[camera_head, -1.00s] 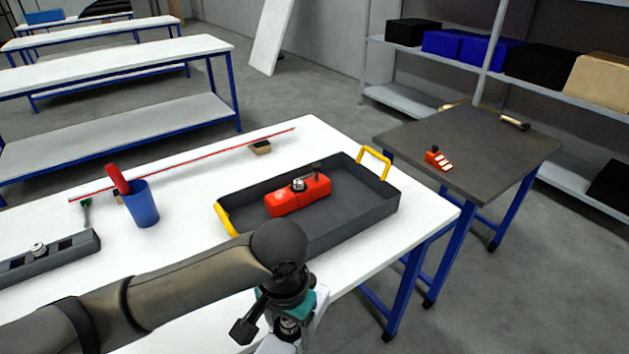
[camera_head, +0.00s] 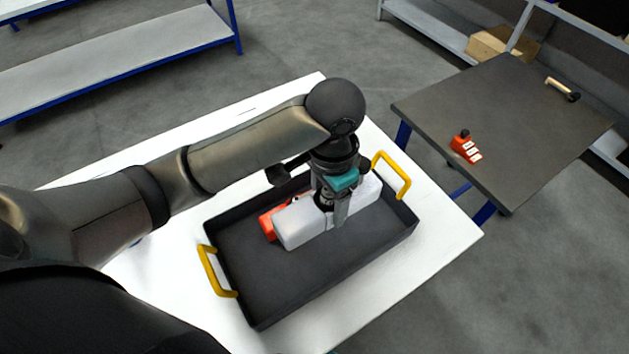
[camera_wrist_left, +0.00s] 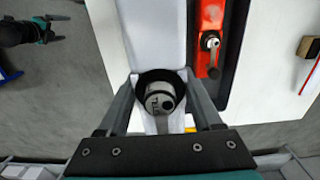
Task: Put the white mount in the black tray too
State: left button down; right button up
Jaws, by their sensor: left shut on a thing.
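The white mount (camera_head: 300,224) is a long pale block with a dark round fitting on it. My left gripper (camera_head: 340,218) is shut on it, and in the left wrist view the fingers (camera_wrist_left: 160,88) stand either side of the fitting (camera_wrist_left: 160,93). The mount is over the black tray (camera_head: 325,275), which has yellow handles; I cannot tell whether it touches the tray floor. A red mount (camera_head: 267,226) lies in the tray, mostly hidden behind the white one. My right gripper (camera_wrist_left: 65,29) shows at the upper left of the wrist view, open and empty.
The tray stands on a white table (camera_head: 440,230); its front half is clear. A dark side table (camera_head: 500,115) at the right holds a small red part (camera_head: 465,147) and a wooden-handled tool (camera_head: 562,88).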

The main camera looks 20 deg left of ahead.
pick_arm(q)
jog(key=shift+w+f, duration=0.1)
jog(key=shift+f, duration=0.2)
notch_tip(320, 180, down, 15)
jog(key=shift+r+b, duration=0.2)
jog(key=shift+b, duration=1)
jog(key=shift+f+b, duration=0.4)
jog(key=shift+f, duration=1.85)
pick_arm(e)
jog(key=shift+s+d+f, duration=0.1)
jog(key=shift+s+f, duration=0.15)
jog(key=shift+f, duration=0.55)
jog(key=shift+s+d+f, duration=0.1)
jog(key=shift+s+f, duration=0.15)
jog(key=shift+f, duration=0.55)
pick_arm(q)
jog(key=shift+f, duration=0.1)
jog(key=shift+c, duration=0.3)
grip_release()
notch_tip(320, 180, up, 12)
jog(key=p, duration=0.2)
pick_arm(e)
notch_tip(320, 180, up, 2)
jog(key=shift+r, duration=0.1)
